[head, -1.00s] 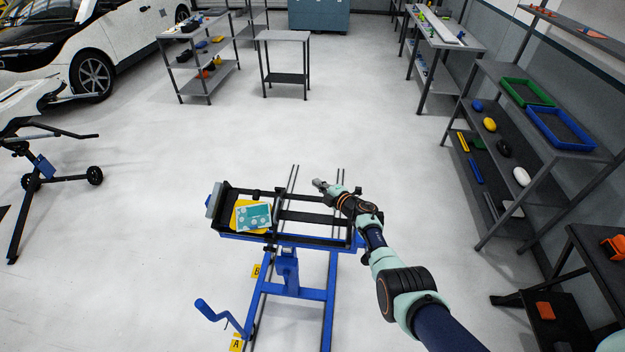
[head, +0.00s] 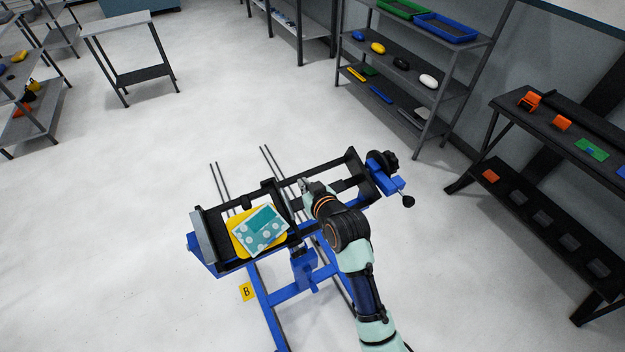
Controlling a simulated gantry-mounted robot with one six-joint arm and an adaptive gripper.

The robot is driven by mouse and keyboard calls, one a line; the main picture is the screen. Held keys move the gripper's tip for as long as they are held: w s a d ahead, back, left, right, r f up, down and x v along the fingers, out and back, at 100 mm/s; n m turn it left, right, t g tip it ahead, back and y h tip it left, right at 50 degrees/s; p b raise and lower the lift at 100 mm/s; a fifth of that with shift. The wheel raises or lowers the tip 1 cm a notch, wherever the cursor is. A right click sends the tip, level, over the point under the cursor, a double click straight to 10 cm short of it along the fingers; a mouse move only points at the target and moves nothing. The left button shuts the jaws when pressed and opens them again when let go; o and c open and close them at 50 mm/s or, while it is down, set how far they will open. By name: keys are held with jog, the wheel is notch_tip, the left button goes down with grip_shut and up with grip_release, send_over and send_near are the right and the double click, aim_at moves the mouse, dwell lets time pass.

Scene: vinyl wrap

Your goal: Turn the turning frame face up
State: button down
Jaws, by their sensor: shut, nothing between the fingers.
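The turning frame is a black rectangular frame (head: 352,158) on a blue stand (head: 308,275). It lies roughly flat in the middle of the head view. A yellow panel with a teal patterned sheet (head: 262,228) lies in its left part. A black knob and a blue bracket with a handle (head: 390,178) are at its right end. My gripper (head: 304,184) is over the middle of the frame, right of the teal sheet. It is shut and empty. My arm hides part of the frame's near side and the stand; whether the gripper touches the frame cannot be told.
A yellow label B (head: 247,291) is by the stand's leg. A shelf rack (head: 440,100) with coloured items stands at upper right, and a black bench (head: 545,125) with orange parts at right. A small table (head: 130,60) is at upper left. The floor left of the stand is clear.

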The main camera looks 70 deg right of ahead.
jog(key=a, duration=0.1)
jog(key=b, duration=0.3)
send_over(291, 178)
jog(key=s+a, duration=0.1)
jog(key=a, duration=0.2)
notch_tip(291, 178, down, 5)
jog(key=shift+d+f+b, duration=0.2)
jog(key=shift+d+f, duration=0.05)
jog(key=shift+f, duration=0.25)
jog(key=shift+d+f+b, duration=0.2)
jog(key=shift+f, duration=0.3)
jog(key=shift+w+d+f, duration=0.15)
jog(key=shift+f, duration=0.25)
